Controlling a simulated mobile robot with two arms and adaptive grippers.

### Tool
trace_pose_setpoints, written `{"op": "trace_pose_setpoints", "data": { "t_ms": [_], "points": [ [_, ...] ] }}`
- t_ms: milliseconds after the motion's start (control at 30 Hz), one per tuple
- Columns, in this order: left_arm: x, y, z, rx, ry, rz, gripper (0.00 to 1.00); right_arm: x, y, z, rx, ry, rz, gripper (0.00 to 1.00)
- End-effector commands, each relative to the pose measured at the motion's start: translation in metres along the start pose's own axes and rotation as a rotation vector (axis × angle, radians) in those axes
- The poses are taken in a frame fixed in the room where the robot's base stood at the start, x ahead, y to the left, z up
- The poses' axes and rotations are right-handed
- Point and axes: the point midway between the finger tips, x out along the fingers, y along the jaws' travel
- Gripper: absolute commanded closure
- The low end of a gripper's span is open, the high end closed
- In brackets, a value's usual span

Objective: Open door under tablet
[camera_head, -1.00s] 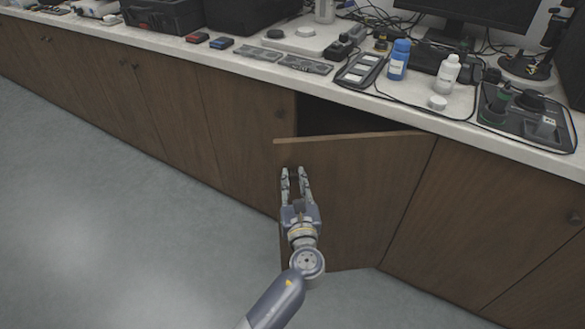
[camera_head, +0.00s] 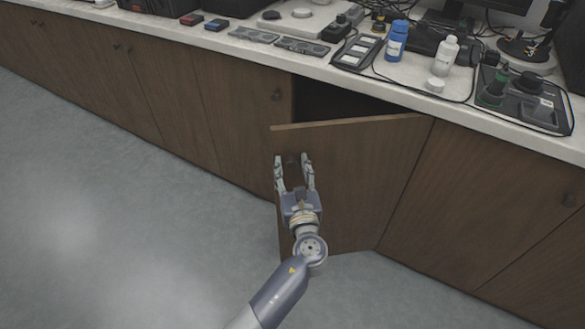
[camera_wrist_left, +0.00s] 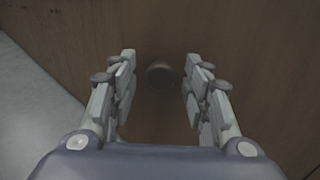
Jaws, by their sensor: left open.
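A brown wooden cabinet door (camera_head: 365,175) stands partly open below the counter, hinged on its right side. A dark gap (camera_head: 330,103) shows behind its top edge. My left gripper (camera_head: 294,160) is in front of the door's outer face near its free left edge. In the left wrist view, the open fingers of my left gripper (camera_wrist_left: 158,85) stand on either side of a round knob (camera_wrist_left: 160,75) on the door, with space between the fingers and the knob. The tablet (camera_head: 358,50) appears to be the dark flat device with light panels on the counter above. My right gripper is not in view.
The white counter (camera_head: 215,40) runs along the top, with a blue bottle (camera_head: 396,41), a white bottle (camera_head: 445,56) and other lab items. Closed cabinet doors (camera_head: 245,125) flank the open one. The grey floor (camera_head: 120,230) in front is clear.

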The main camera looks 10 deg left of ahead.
Motion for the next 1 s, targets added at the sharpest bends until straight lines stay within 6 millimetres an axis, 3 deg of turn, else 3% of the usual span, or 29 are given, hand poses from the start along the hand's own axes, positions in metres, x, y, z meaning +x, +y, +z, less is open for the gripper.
{"op": "trace_pose_setpoints", "data": {
  "t_ms": [167,633,800,1000],
  "points": [
    [-0.013,0.0,-0.001,0.0,0.001,0.0,0.56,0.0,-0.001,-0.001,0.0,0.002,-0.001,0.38],
    [-0.104,0.0,-0.001,0.001,0.003,-0.001,0.56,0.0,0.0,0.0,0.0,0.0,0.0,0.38],
    [-0.118,0.0,0.0,0.001,0.001,0.001,0.56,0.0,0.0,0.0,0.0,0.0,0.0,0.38],
    [-0.12,0.0,0.0,0.0,0.0,0.0,0.56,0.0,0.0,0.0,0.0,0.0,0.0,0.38]
  ]
}}
